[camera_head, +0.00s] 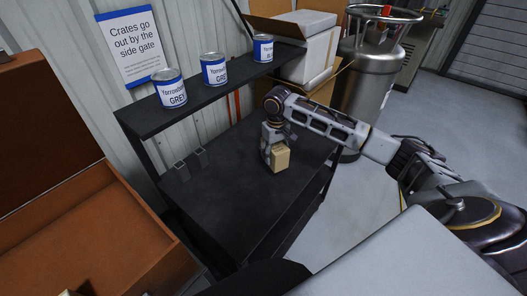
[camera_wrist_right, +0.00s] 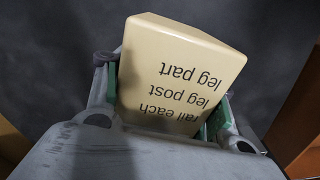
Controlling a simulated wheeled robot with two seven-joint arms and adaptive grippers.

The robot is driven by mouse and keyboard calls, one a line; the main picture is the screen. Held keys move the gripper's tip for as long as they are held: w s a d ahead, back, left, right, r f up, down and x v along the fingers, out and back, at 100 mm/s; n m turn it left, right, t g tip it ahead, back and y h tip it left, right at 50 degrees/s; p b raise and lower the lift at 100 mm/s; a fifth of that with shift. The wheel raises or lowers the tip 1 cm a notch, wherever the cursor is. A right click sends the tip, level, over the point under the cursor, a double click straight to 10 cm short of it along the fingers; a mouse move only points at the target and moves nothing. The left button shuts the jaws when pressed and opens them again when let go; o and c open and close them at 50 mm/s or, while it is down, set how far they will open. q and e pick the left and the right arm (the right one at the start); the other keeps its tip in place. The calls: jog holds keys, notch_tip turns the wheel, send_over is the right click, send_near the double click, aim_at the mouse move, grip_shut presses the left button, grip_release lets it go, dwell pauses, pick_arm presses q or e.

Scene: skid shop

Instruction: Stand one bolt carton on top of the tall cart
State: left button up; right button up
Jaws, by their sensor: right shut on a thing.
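A small tan carton (camera_head: 280,158) with black printed words is held in my right gripper (camera_head: 275,150), over the right half of the dark cart's top (camera_head: 230,200). Whether its bottom touches the cart top I cannot tell. In the right wrist view the carton (camera_wrist_right: 178,75) sits between the two green-padded fingers (camera_wrist_right: 165,105), tilted in the picture, its printed face toward the camera. My right arm reaches in from the right. My left gripper is not in view.
Two small dark holders (camera_head: 181,171) are at the cart top's left. An open brown case (camera_head: 105,230) is at left, a steel tank (camera_head: 370,80) behind right. The cart top's front is clear.

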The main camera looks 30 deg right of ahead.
jog(key=shift+f, duration=0.1)
send_over(273, 178)
jog(key=shift+w+d+f+p, duration=0.1)
jog(key=shift+f+p, duration=0.2)
jog(key=shift+f, duration=2.75)
jog(key=shift+f, duration=0.1)
jog(key=shift+f, duration=1.75)
jog(key=o, duration=1.4)
jog(key=shift+r+b, duration=0.4)
jog(key=shift+r, duration=5.6)
